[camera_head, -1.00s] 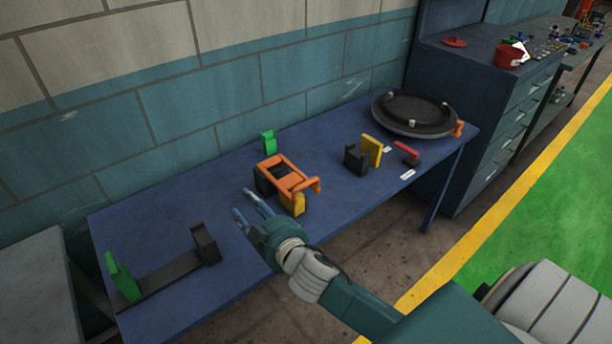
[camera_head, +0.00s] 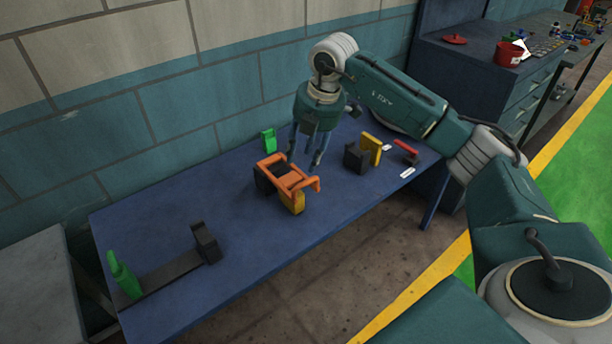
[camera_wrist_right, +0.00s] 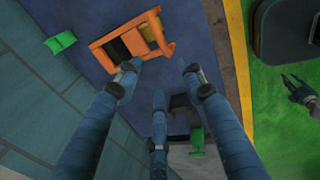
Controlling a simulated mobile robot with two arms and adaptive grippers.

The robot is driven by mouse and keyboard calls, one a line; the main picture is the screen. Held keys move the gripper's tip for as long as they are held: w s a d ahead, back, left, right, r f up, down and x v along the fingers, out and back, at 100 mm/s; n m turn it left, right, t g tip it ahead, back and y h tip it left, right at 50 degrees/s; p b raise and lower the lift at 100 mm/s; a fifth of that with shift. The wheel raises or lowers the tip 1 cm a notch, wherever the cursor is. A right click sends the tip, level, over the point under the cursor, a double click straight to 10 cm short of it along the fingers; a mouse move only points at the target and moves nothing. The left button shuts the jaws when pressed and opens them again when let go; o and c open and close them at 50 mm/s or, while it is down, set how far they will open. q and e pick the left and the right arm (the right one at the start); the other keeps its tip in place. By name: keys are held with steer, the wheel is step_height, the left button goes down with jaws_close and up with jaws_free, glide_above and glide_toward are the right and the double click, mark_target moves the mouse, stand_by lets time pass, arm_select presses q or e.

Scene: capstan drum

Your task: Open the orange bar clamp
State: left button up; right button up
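The orange bar clamp (camera_head: 297,181) lies on the blue table, with a dark block within its frame and a yellow block (camera_head: 293,202) at its front. In the right wrist view the orange clamp (camera_wrist_right: 104,53) is at the upper left, beyond the fingertips. My right gripper (camera_head: 305,160) points down just behind and right of the clamp in the head view. Its blue fingers (camera_wrist_right: 160,78) are spread, with nothing between them. Contact with the clamp is not visible. My left gripper (camera_wrist_right: 293,84) appears small at the right edge of the wrist view, its fingers apart.
A green block (camera_head: 268,140) stands behind the clamp. A black bar with a green end (camera_head: 122,275) lies at left. Black and yellow blocks (camera_head: 371,148) and a red-handled piece (camera_head: 406,151) stand at right.

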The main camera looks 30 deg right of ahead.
mark_target(305, 182)
steer(key=shift+h, duration=0.3)
steer(key=p+x, duration=0.1)
steer(key=x, duration=0.2)
steer(key=d+x, duration=0.1)
steer(key=x, duration=0.2)
steer(key=d+p+x, duration=0.1)
steer(key=x, duration=0.3)
steer(key=shift+s+f+p, duration=0.1)
steer(key=shift+s+p, duration=0.05)
steer(key=shift+p, duration=0.2)
steer(key=shift+c, duration=0.3)
steer(key=shift+a, duration=0.1)
jaws_close()
